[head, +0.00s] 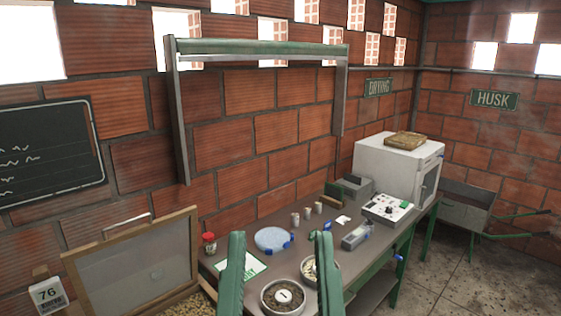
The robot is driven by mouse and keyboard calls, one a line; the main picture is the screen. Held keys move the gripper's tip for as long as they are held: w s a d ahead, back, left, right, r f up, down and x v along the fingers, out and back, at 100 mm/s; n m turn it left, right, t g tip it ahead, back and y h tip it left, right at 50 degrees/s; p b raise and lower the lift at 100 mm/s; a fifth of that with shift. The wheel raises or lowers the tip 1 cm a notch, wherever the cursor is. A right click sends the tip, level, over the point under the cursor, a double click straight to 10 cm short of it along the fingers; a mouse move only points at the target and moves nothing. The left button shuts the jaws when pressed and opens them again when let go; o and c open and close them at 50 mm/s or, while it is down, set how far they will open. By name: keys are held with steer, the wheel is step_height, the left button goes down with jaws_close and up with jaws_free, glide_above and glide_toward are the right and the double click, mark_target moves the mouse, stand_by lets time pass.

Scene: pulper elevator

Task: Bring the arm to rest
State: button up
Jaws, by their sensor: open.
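My gripper (281,238) shows at the bottom middle of the head view as two green upright fingers. They are wide apart, with nothing held between them. They appear in front of the near part of the workbench (285,218). The rest of my arm is out of the picture. Between and behind the fingers I see a round bowl of dark contents (284,297), and a second bowl of pale contents (308,268) is partly hidden by the right finger.
A blue-white round dish (272,238), a red-lidded jar (209,242), small cups and a control panel box (387,208) stand on the bench. A white oven-like cabinet (390,165) is at its far end. A wood-framed screen (135,265) stands left. Floor shows right.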

step_height(320, 180, up, 18)
steer(key=p, duration=1.5)
steer(key=shift+r, duration=0.15)
steer(key=shift+a, duration=0.1)
